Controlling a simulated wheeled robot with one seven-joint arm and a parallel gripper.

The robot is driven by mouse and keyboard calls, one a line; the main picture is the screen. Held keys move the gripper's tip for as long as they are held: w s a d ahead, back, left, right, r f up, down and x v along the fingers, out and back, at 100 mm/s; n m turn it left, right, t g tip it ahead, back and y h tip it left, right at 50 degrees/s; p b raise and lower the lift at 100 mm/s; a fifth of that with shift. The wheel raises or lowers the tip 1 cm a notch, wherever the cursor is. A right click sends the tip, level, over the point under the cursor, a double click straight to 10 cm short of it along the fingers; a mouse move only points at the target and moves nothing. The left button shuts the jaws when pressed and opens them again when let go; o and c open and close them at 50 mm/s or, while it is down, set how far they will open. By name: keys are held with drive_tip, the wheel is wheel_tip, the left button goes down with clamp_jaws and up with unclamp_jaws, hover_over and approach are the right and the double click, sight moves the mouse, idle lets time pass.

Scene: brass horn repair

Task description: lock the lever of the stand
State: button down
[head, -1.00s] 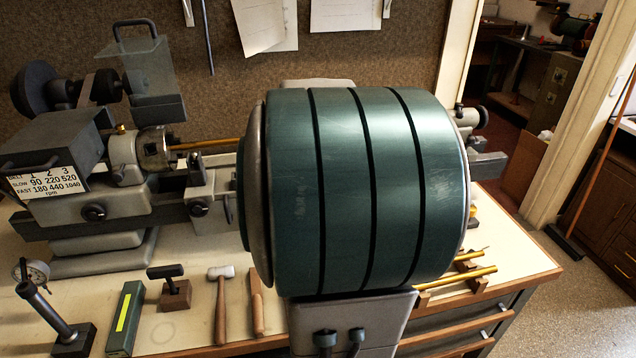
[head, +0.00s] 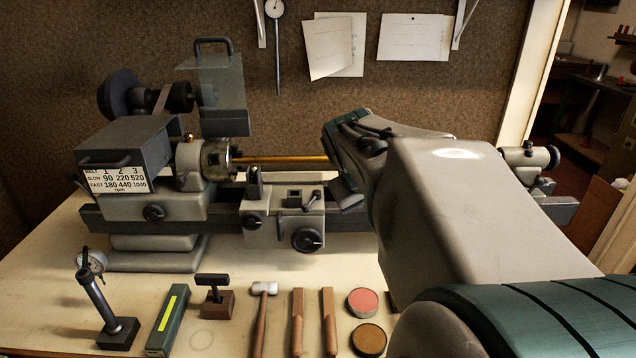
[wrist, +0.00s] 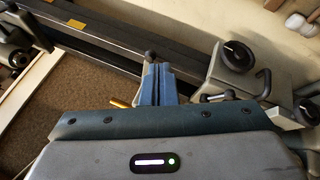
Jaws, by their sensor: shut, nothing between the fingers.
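The stand (head: 101,300) is at the front left of the bench in the head view. It has a dark block base and a slanted grey post, with a round dial gauge (head: 92,261) near the post's top. The stand does not show in the wrist view. My gripper (wrist: 157,68) is shut and empty, its two blue fingers together in the wrist view. In the head view my arm reaches in from the right, with its end by the lathe, well to the right of the stand.
The lathe (head: 155,240) spans the bench's rear, its carriage (head: 283,217) left of my arm's end.

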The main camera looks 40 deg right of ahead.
drive_tip(key=v, duration=0.3)
drive_tip(key=shift+s+d+r, duration=0.1)
drive_tip(key=shift+s+r, duration=0.2)
drive_tip(key=shift+s, duration=0.15)
